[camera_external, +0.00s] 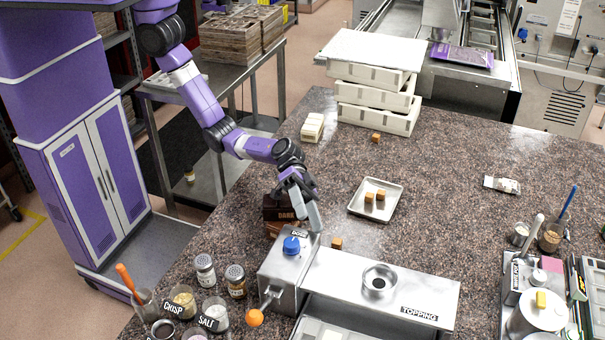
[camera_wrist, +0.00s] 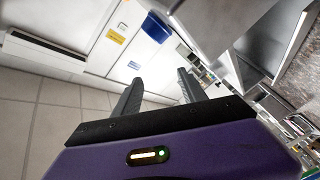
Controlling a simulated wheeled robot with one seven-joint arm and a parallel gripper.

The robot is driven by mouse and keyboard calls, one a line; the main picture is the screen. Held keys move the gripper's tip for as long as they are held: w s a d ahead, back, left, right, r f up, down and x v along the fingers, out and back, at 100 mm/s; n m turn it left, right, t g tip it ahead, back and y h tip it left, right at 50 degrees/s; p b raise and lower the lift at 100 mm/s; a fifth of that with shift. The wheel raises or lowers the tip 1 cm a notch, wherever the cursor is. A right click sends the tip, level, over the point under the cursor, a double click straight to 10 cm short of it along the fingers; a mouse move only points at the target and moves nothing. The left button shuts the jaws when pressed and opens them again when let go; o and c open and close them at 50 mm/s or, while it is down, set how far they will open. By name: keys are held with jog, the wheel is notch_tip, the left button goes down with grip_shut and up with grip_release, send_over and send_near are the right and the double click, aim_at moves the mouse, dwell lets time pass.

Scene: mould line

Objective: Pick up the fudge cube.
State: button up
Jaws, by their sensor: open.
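Several small brown fudge cubes show in the external view. One cube (camera_external: 336,243) lies on the speckled counter just behind the steel topping unit. My gripper (camera_external: 309,212) is above the counter, left of the tray and up-left of the nearest cube. In the wrist view my gripper (camera_wrist: 160,80) shows two dark fingers spread apart with nothing between them. No cube shows in the wrist view.
Dark brown boxes (camera_external: 275,207) stand just behind and below my gripper. The topping unit (camera_external: 370,285) with a blue knob fills the front. Jars (camera_external: 236,281) stand at its left, stacked white trays (camera_external: 375,90) at the back. The counter right of the square tray is largely clear.

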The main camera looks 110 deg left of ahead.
jog(key=w+m+g+b, duration=0.1)
jog(key=m, duration=0.1)
jog(key=f+m+g+y+b, duration=0.1)
jog(key=m+g, duration=0.1)
jog(key=m, duration=0.1)
jog(key=w+m+g+b, duration=0.1)
jog(key=m+g, duration=0.1)
jog(key=m, duration=0.1)
jog(key=shift+w+d+f, duration=0.25)
jog(key=shift+w+d, duration=0.05)
jog(key=a+m+g+y+b, duration=0.2)
jog(key=a+m+g+b, duration=0.1)
jog(key=m, duration=0.1)
jog(key=m+g+y+b, duration=0.2)
jog(key=m+y+b, duration=0.3)
jog(key=y+b, duration=0.2)
send_near(337, 240)
jog(key=f, duration=0.1)
jog(key=x, duration=0.8)
jog(key=shift+d+r+p, duration=0.15)
jog(key=shift+d+p, duration=0.1)
jog(key=shift+p, duration=0.05)
jog(key=shift+c, duration=0.4)
grip_shut()
